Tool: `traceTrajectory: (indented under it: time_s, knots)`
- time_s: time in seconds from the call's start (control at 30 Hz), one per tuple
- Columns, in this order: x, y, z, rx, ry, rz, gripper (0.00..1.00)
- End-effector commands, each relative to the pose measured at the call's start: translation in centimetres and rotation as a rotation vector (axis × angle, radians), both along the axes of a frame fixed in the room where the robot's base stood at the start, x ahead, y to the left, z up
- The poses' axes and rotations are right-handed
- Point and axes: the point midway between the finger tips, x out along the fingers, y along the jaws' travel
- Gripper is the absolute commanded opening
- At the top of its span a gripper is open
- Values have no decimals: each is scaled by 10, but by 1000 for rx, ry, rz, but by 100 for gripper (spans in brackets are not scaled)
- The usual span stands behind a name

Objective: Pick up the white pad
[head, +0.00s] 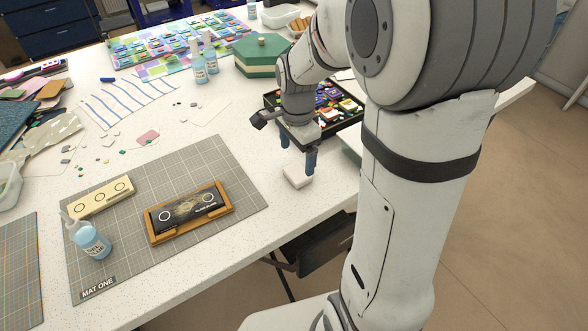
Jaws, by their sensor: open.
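The white pad (298,177) is a small, pale block lying on the speckled white table near its right edge, just off the cutting mat. My gripper (298,160) points down from the arm with its blue fingertips spread. It is open and hangs just above and behind the pad, with nothing seen between the fingers. I cannot tell whether a fingertip touches the pad.
A dark tray (347,122) of colourful pieces stands right behind my gripper. A green hexagonal box (262,57) and two bottles (198,65) are farther back. The grey mat (150,170) holds a wooden frame (157,237), a cream strip (100,198) and a blue bottle (92,241).

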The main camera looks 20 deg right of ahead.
Motion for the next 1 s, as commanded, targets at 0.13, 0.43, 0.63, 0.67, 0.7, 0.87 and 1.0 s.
traceTrajectory:
  time_s: [0.13, 0.43, 0.63, 0.67, 0.7, 0.87, 1.0]
  knots:
    - [-4, -1, -19, 0, 4, 2, 85]
    - [-5, -1, -52, 0, 1, 4, 85]
    - [-4, 0, -52, 0, -1, 4, 85]
    - [-4, 0, -52, 0, -1, 4, 84]
    - [-4, 0, -52, 0, -1, 5, 81]
    - [-4, 0, -52, 0, -1, 5, 67]
    - [-4, 0, -52, 0, -1, 5, 56]
